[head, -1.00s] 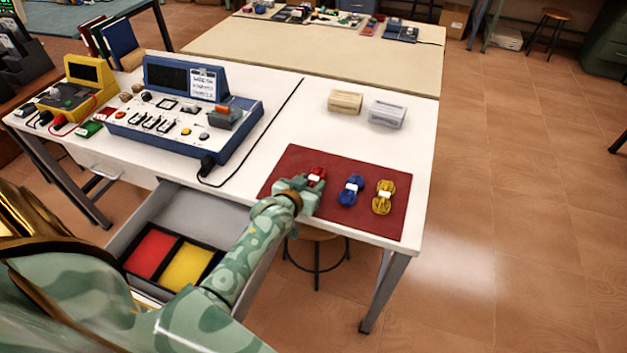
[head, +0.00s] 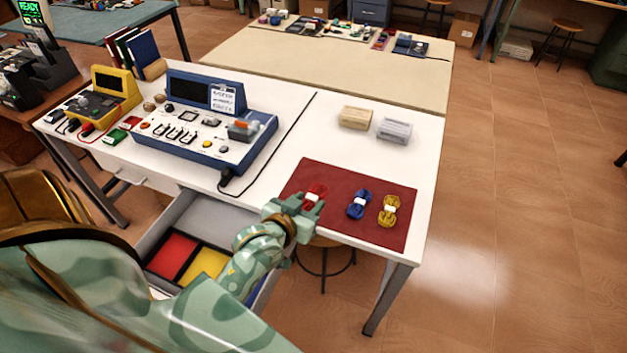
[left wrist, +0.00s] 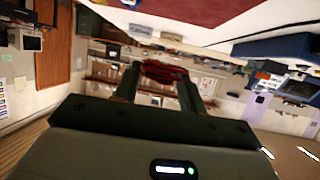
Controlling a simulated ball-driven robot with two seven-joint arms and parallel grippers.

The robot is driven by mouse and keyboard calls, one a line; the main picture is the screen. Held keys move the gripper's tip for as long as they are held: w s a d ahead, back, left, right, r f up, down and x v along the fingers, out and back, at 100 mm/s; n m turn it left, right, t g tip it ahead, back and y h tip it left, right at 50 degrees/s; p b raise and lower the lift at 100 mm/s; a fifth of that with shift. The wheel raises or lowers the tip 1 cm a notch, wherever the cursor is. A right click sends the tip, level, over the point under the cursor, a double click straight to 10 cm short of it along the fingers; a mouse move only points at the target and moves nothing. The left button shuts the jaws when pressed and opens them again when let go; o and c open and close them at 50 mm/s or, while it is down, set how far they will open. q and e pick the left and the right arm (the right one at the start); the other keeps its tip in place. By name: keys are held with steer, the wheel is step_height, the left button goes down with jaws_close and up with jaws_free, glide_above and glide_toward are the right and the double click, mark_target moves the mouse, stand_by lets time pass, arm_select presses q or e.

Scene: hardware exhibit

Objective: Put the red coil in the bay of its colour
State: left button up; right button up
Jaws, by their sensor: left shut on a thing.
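The red coil (head: 316,192) is between the fingers of my left gripper (head: 309,201), over the left part of the dark red mat (head: 335,222). In the left wrist view the red coil (left wrist: 163,71) sits between the two fingertips, clear of the mat. The open drawer (head: 213,216) under the table has a red bay (head: 172,256) and a yellow bay (head: 205,264). My left arm hides much of the rest of the drawer. My right gripper is not in view.
A blue coil (head: 358,204) and a yellow coil (head: 389,211) lie on the mat. A blue console (head: 205,130) with a cable stands left of it. Two small blocks, beige (head: 355,117) and grey (head: 394,130), stand behind. A stool (head: 325,258) is below the table edge.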

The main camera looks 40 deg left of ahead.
arm_select(q)
steer(key=shift+v, duration=0.95)
steer(key=shift+s+d+f, duration=0.1)
steer(key=shift+d, duration=0.1)
steer(key=w+d+r+h, duration=0.1)
steer(key=d+r, duration=0.3)
steer(key=r, duration=0.5)
steer(key=w+d+r+m, duration=0.1)
steer(key=d+r, duration=0.3)
steer(key=r, duration=0.5)
steer(key=shift+w+m+h, duration=0.3)
steer(key=shift+w+h, duration=0.1)
steer(key=shift+w, duration=0.45)
steer(key=shift+f, duration=0.1)
